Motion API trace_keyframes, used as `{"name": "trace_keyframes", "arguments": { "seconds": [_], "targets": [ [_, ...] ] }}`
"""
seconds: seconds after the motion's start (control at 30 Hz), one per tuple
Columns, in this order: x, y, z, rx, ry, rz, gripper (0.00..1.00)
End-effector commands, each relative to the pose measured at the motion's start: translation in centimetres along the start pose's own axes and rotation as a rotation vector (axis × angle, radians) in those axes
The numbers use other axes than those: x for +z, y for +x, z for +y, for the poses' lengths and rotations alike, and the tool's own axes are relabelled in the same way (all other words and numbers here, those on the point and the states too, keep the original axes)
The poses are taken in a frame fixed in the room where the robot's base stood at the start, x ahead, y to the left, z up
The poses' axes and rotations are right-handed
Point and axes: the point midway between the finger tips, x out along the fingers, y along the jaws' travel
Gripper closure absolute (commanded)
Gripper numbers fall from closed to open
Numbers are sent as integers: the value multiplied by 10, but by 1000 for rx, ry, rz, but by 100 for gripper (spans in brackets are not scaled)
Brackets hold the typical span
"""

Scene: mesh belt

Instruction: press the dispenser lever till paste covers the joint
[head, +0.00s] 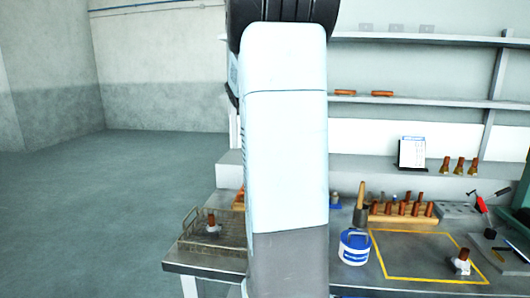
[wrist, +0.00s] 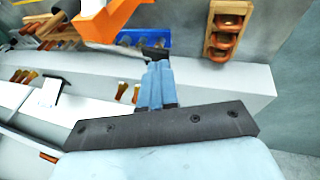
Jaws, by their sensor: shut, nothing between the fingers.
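My gripper (wrist: 155,53) is shut and empty, its blue fingers together in the wrist view. In the head view it cannot be made out; my white arm link fills the middle. A copper joint with a pale body (head: 461,262) stands at the right edge of a yellow-outlined square on the bench. A similar joint (head: 212,225) stands on the mesh tray (head: 205,246) at left. A red-and-black handle (head: 480,203) slants up at the far right; I cannot tell whether it is the dispenser lever. No dispenser is clearly identifiable.
A blue-and-white tub (head: 354,248) stands left of the yellow square. A wooden rack (head: 400,215) of copper pieces is behind it. The square's middle is clear.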

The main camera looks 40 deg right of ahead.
Motion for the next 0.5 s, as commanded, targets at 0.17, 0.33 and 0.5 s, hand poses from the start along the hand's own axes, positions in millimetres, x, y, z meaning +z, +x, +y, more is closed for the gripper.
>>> {"name": "trace_keyframes", "arguments": {
  "seconds": [0.17, 0.33, 0.5],
  "targets": [
    [-9, -28, 11, -2, 1, 4, 100],
    [-9, -62, 15, -2, 0, 5, 100],
    [-8, -93, 20, -1, 0, 4, 100]
  ]
}}
